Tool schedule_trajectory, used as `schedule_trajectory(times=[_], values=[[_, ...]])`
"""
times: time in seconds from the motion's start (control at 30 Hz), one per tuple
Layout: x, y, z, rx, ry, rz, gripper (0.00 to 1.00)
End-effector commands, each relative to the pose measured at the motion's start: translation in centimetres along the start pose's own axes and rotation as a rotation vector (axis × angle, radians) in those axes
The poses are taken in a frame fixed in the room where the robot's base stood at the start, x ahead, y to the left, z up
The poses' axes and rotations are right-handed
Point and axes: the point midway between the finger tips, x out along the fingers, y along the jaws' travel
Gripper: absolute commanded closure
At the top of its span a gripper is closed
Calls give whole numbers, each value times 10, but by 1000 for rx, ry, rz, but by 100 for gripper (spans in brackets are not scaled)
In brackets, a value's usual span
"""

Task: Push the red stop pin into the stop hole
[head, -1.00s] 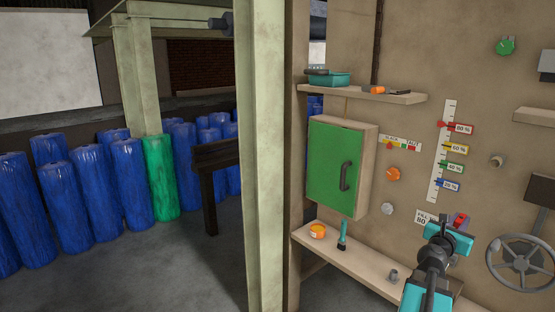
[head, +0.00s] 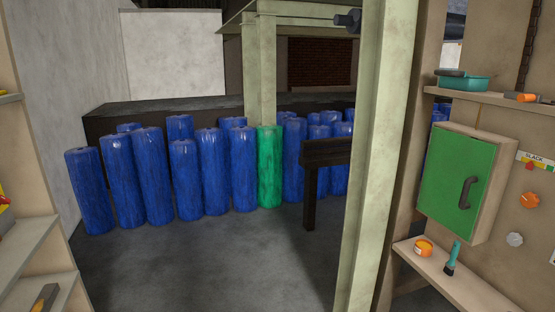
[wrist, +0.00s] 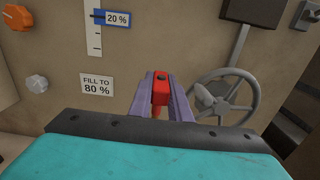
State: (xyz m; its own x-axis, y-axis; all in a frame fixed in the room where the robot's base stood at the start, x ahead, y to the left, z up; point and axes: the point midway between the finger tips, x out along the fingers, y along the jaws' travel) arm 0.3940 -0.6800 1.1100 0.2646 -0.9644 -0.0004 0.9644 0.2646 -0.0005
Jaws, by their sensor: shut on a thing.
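In the wrist view my gripper (wrist: 161,84) has its two purple fingers shut on the red stop pin (wrist: 161,98). A small dark spot shows on the pin's upper end. The pin is in front of the beige panel, right of the "FILL TO 80 %" label (wrist: 97,86). I cannot tell whether its far end touches anything. No stop hole can be made out in either view. My gripper and the pin are outside the head view.
A grey handwheel (wrist: 229,96) and a grey knob (wrist: 203,98) are right of the pin. An orange knob (wrist: 15,17) is at left. In the head view, a green-doored cabinet (head: 455,187) is at right, a pale post (head: 378,150) beside it, and blue rolls (head: 122,180) behind open floor.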

Motion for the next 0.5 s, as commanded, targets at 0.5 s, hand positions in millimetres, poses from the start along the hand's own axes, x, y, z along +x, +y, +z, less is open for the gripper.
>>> schedule_trajectory(times=[0.5], values=[[-26,116,-7,-12,-3,302,100]])
